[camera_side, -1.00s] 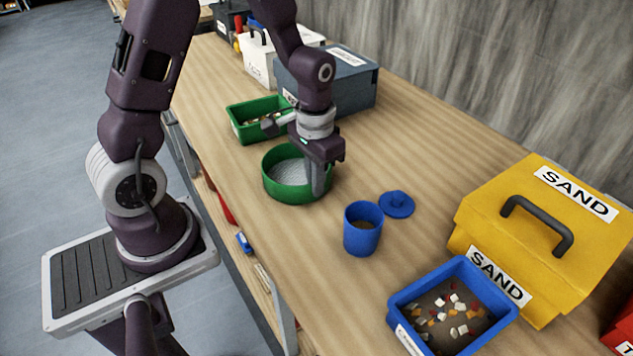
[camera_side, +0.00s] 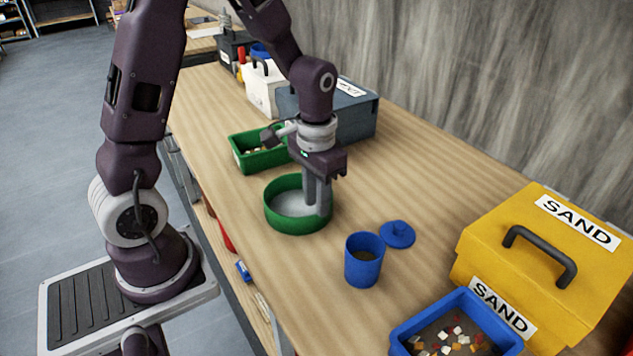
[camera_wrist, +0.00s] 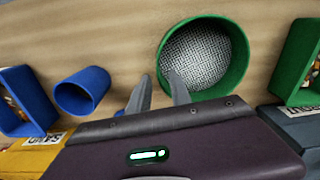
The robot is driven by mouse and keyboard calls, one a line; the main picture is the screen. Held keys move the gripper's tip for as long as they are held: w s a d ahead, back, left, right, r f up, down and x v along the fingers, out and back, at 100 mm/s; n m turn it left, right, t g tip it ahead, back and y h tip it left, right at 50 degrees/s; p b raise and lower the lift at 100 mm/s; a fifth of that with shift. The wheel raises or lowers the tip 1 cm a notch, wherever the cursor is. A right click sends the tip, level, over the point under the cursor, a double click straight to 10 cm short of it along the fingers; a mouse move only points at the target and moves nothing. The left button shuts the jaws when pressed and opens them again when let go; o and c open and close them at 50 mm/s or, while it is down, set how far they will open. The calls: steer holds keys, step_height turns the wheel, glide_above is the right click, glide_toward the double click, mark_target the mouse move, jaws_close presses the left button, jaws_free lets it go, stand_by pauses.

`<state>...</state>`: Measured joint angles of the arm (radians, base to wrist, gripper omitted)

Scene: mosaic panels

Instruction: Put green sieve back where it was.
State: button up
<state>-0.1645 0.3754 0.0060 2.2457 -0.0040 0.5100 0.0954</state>
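The green sieve (camera_side: 283,217) is a round green ring with a grey mesh. It sits flat on the wooden table, between the green tray and the blue cup. In the wrist view the sieve (camera_wrist: 243,60) is just beyond the right fingertip. My gripper (camera_side: 318,200) points down at the sieve's right side, and its fingers overlap the sieve in the side view. In the wrist view my gripper (camera_wrist: 159,76) has its two fingers apart with nothing clamped between them. The right fingertip overlaps the sieve's near rim; the left one is outside. I cannot tell whether either touches.
The green tray (camera_side: 238,157) holds small pieces. A blue cup (camera_side: 362,270) and its blue lid (camera_side: 397,236) stand right of the sieve. A blue tray (camera_side: 405,345) of chips, a yellow SAND box (camera_side: 500,245) and a grey box (camera_side: 355,118) are around.

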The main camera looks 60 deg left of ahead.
step_height(320, 180, up, 8)
steer(key=s+d+r+t, duration=0.2)
steer(key=s+r, duration=0.2)
steer(key=s, duration=0.3)
steer(key=s+d+r+t, duration=0.3)
steer(key=s+r, duration=0.2)
steer(key=s, duration=0.3)
steer(key=shift+s+m, duration=0.15)
steer(key=shift+m, duration=0.25)
